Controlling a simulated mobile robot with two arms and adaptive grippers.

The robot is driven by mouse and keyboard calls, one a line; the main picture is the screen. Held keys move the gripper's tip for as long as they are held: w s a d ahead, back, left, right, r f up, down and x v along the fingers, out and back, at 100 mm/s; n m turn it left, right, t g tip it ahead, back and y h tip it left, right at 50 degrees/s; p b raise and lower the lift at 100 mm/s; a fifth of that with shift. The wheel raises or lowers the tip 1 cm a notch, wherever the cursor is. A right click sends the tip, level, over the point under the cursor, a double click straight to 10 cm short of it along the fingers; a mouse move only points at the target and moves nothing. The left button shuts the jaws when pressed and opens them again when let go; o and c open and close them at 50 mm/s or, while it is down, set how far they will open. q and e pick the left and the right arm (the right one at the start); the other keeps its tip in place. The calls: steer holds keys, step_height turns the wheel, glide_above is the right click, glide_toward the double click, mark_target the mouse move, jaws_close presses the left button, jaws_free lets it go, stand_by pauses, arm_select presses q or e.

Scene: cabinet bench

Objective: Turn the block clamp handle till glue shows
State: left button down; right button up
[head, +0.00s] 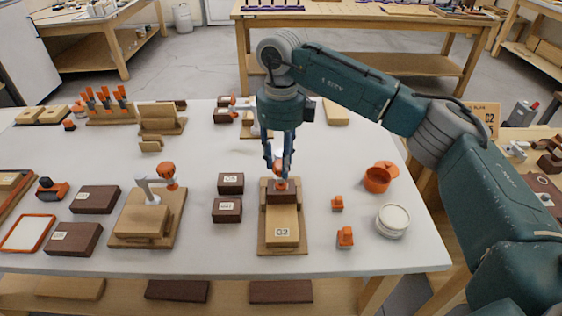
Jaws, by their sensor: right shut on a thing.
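A block clamp stands near the front middle of the white table, with a wooden base (299,247), a dark brown block (290,198) and a pale block labelled 02 (283,222). Its orange handle (281,185) sits at the back end, partly hidden by my fingers. My right gripper (280,174) points down from above and is shut on the handle. No glue can be made out at the joint at this size. My left gripper is not in view.
A second clamp with an orange knob (166,171) stands to the left. Dark blocks (230,183) lie close to the left of the working clamp. Small orange pieces (345,237), an orange cup (377,179) and a white-topped round tub (393,220) stand to the right.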

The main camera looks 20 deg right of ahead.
steer(key=shift+m, duration=1.5)
steer(key=shift+w, duration=0.1)
steer(key=o, duration=1.2)
steer(key=shift+r, duration=0.1)
step_height(320, 180, up, 12)
steer(key=shift+f, duration=0.1)
